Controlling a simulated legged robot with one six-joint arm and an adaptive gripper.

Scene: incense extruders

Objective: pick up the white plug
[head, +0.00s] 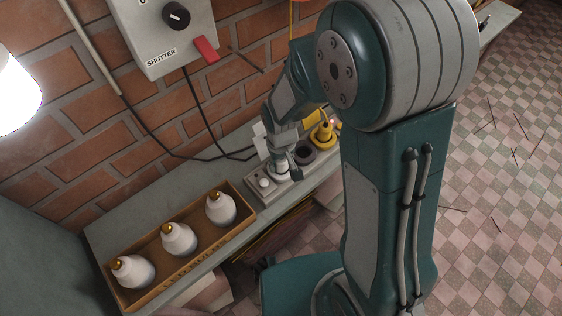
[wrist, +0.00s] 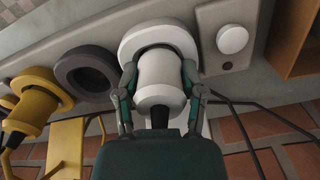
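The white plug (wrist: 160,82) stands in a white ring socket (wrist: 128,42) in the wrist view, with its dark cable end toward my palm. My gripper (wrist: 160,72) has one finger on each side of the plug's body, and both fingers look pressed against it. In the head view my gripper (head: 287,170) reaches down onto the socket strip (head: 256,195). There the white plug is mostly hidden by the fingers.
Beside it are an empty dark socket (wrist: 87,74) and a yellow plug (wrist: 27,112) in a yellow socket. A white knob (wrist: 232,39) sits on the strip's other side. A wooden tray (head: 195,250) holds several white bottles. A brick wall with a shutter box (head: 165,30) rises behind.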

